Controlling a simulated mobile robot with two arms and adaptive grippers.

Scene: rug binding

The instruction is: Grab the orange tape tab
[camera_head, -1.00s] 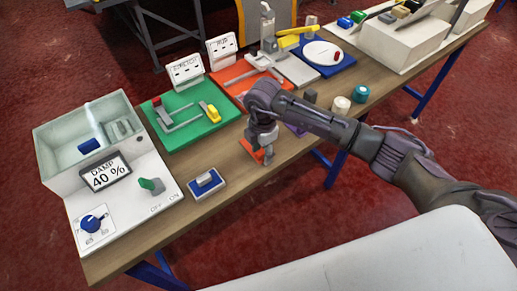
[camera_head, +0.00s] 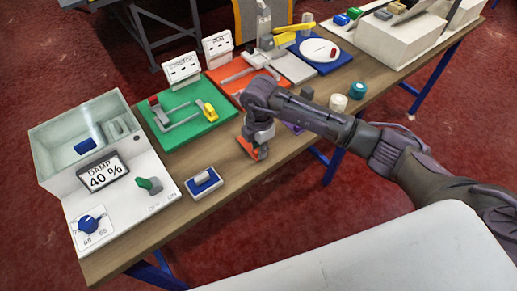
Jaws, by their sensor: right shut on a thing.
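My right gripper (camera_head: 262,150) reaches in from the right and points down at the front part of the wooden table. It is shut on the orange tape tab (camera_head: 246,147), of which a small orange-red piece shows beside and below the fingers. The rest of the tab is hidden behind the gripper, and I cannot tell whether it is lifted off the table. My left gripper is not in view.
A green board (camera_head: 186,125) with a yellow-handled piece lies left of the gripper. White (camera_head: 338,102) and teal (camera_head: 357,90) spools stand to the right.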

